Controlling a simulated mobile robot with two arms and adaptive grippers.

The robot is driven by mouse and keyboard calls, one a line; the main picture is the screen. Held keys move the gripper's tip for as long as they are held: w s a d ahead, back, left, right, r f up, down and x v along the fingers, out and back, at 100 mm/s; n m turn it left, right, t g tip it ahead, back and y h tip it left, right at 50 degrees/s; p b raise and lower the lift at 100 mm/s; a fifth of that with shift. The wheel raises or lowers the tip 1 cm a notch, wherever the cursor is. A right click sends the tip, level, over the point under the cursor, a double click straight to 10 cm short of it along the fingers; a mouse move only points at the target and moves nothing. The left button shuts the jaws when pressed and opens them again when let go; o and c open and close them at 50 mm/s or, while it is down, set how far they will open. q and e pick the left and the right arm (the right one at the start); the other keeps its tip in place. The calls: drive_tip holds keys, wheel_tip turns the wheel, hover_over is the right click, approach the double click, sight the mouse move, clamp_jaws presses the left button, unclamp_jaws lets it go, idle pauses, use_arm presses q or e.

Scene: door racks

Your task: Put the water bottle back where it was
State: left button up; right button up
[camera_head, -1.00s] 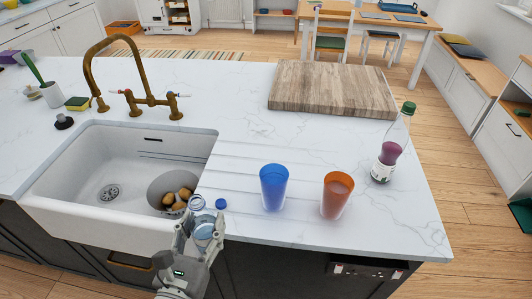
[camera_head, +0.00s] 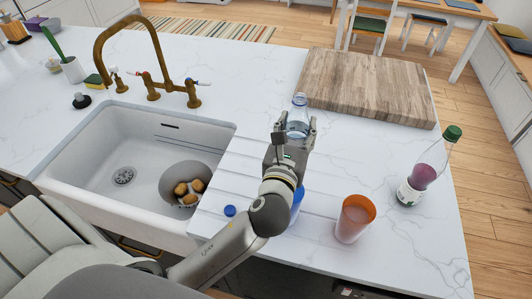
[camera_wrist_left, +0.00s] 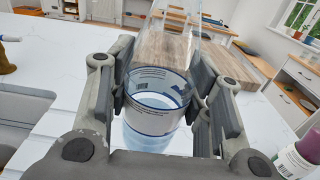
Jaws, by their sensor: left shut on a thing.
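The clear water bottle (camera_head: 299,106) is held upright in my left gripper (camera_head: 295,133) over the counter, in front of the wooden cutting board. In the left wrist view, both fingers press on the bottle (camera_wrist_left: 157,98) around its label, and water shows in its lower part. The bottle's base is hidden by the gripper in the head view, so I cannot tell whether it touches the counter. A small blue cap (camera_head: 230,210) lies on the counter beside the sink. My right gripper is not in view.
The cutting board (camera_head: 368,85) lies behind the bottle. A blue cup (camera_head: 297,203) is partly behind my left arm. An orange cup (camera_head: 354,218) and a green-capped bottle (camera_head: 424,172) stand to the right. The sink (camera_head: 130,150), holding a bowl of potatoes, and brass faucet (camera_head: 155,65) are left.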

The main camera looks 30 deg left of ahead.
use_arm(q)
drive_tip(key=shift+w+d+r, duration=0.3)
drive_tip(key=shift+w, duration=0.65)
drive_tip(key=a+f, duration=0.8)
drive_tip(key=a, duration=0.1)
drive_tip(key=s+a+f, duration=0.1)
drive_tip(key=a+f, duration=0.3)
drive_tip(key=a, duration=0.1)
drive_tip(key=shift+b, duration=0.4)
drive_tip(key=shift+d+f, duration=0.1)
drive_tip(key=shift+f, duration=0.3)
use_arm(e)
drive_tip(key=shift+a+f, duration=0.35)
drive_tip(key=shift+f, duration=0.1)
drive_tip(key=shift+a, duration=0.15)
